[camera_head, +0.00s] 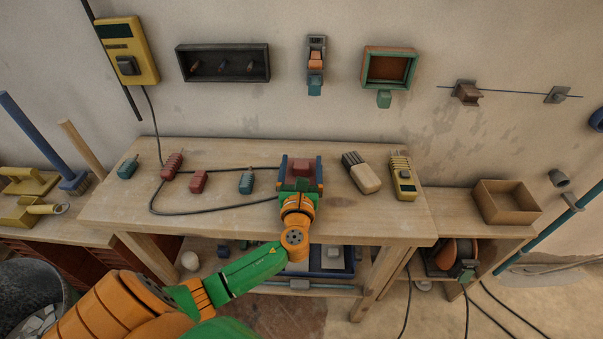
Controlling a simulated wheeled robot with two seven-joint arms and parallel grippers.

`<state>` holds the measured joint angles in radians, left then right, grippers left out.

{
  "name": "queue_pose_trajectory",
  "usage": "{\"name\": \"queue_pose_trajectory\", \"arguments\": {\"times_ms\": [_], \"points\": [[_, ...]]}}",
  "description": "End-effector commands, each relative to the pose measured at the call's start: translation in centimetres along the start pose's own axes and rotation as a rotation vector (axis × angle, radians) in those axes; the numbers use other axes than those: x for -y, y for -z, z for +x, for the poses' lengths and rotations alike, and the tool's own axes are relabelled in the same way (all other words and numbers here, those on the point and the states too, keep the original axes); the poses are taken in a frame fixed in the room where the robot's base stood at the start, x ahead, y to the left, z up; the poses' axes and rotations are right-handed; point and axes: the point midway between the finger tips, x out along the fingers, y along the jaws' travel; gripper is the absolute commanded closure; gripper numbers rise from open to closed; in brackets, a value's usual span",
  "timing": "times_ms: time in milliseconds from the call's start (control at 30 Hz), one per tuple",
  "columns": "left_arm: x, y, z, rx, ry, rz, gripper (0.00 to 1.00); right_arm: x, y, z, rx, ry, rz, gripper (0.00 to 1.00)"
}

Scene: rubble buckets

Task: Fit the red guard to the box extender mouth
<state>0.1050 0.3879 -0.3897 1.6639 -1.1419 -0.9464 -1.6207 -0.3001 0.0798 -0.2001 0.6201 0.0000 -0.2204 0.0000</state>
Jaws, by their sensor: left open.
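A red block-like part (303,169), which looks like the red guard, lies on the workbench (235,220) near its middle. My left gripper (301,172) reaches in over the bench's front, its blue fingers spread on either side of the red part. The jaws are open; I cannot tell whether they touch it. The gripper's body hides the part's near side. A square box with a green rim and reddish-brown inside (389,69) hangs on the wall at upper right, a green tab below it; it may be the box extender, its mouth facing out. My right gripper is out of view.
Several small red and teal parts (199,181) lie left of the gripper, along a dark cable. A brush-like block (361,172) and a yellow meter (403,176) lie to its right. A dark wall box (222,63) hangs upper left. An open carton (506,202) stands right.

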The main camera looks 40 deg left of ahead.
Motion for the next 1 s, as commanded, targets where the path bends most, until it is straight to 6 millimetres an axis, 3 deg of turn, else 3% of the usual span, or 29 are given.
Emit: {"name": "queue_pose_trajectory", "arguments": {"times_ms": [33, 300, 367, 667, 833, 1000], "points": [[0.0, 0.0, 0.0, 0.000, 0.000, 0.000, 0.15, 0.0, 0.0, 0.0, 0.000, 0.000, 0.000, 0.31], [0.0, 0.0, -0.1, 0.000, 0.000, 0.001, 0.88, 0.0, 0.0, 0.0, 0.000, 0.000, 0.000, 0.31], [0.0, 0.0, -0.1, 0.000, 0.000, 0.001, 1.00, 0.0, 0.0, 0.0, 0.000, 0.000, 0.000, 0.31], [0.0, -0.6, -0.1, 0.001, 0.000, 0.001, 1.00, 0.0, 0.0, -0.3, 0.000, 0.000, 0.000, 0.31], [0.1, -4.1, -0.2, 0.005, 0.002, -0.004, 1.00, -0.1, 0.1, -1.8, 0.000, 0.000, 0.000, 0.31], [1.4, -8.7, -4.0, 0.002, 0.004, -0.007, 1.00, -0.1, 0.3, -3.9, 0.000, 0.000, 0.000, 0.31]]}}
